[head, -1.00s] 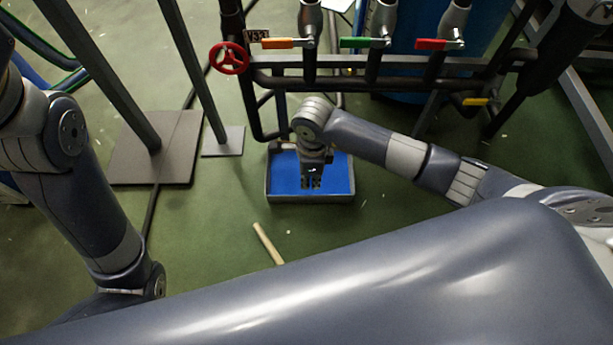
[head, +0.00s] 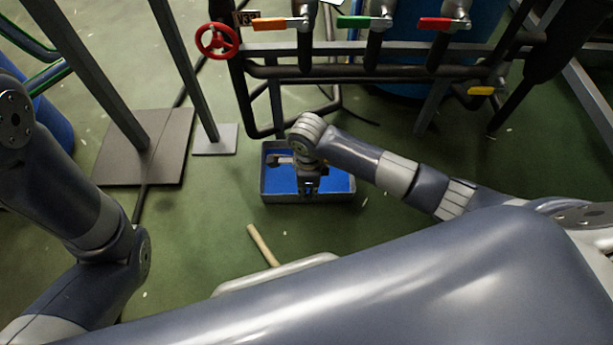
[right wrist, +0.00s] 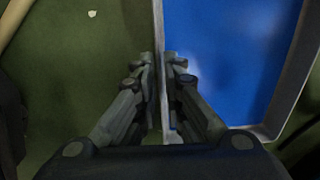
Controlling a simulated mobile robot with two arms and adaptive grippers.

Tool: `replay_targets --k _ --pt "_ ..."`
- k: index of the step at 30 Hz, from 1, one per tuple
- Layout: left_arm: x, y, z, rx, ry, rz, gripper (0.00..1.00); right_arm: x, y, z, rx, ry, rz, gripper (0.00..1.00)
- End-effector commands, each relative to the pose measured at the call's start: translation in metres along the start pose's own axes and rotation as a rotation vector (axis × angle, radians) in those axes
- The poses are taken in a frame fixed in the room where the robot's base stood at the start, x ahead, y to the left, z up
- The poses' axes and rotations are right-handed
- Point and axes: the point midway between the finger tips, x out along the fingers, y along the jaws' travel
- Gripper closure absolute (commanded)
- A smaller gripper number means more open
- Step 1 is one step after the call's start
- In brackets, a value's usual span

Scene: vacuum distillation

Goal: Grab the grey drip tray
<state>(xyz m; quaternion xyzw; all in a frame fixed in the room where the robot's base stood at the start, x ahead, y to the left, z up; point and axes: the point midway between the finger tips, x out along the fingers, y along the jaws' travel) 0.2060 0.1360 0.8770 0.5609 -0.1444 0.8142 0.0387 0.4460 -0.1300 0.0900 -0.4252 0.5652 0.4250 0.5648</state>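The grey drip tray (head: 263,180) stands on the green floor below the pipes. It is shallow, with a grey rim and a blue inside. My right gripper (head: 309,187) points down at the tray's near wall. In the right wrist view its fingers (right wrist: 160,75) have come close together, one on each side of the tray wall (right wrist: 158,25), and look shut on it. The inner contact faces are partly hidden. My left arm shows at the left, but its gripper is not in view.
A pipe frame with a red handwheel (head: 217,41) and orange, green and red valve levers stands behind the tray. A pale wooden stick (head: 263,245) lies in front of it. Metal posts with flat base plates (head: 145,150) stand to the left. Floor around the tray is mostly clear.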

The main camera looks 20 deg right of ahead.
Motion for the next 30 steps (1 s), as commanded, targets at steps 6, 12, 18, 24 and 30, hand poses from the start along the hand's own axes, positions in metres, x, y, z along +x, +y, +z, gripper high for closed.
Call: replay_targets --k 6,12,18,24,30 --pt "-0.022 0.004 -0.007 -0.001 -0.002 0.0 0.62 0.026 0.0 0.001 0.001 -0.002 0.0 0.91" --pt "-0.02 0.004 -0.006 -0.001 -0.003 0.0 0.62 0.025 0.0 0.0 0.0 -0.001 0.0 0.91" --pt "-0.02 0.004 -0.006 -0.001 -0.003 -0.001 0.62 0.025 0.0 0.0 0.0 0.0 0.0 1.0" --pt "-0.02 0.004 -0.006 -0.001 -0.004 -0.001 0.62 0.024 -0.001 0.001 0.001 -0.003 -0.002 1.0" --pt "-0.019 0.004 -0.005 -0.001 -0.004 -0.001 0.62 0.022 -0.001 0.001 0.0 -0.002 -0.001 1.0"
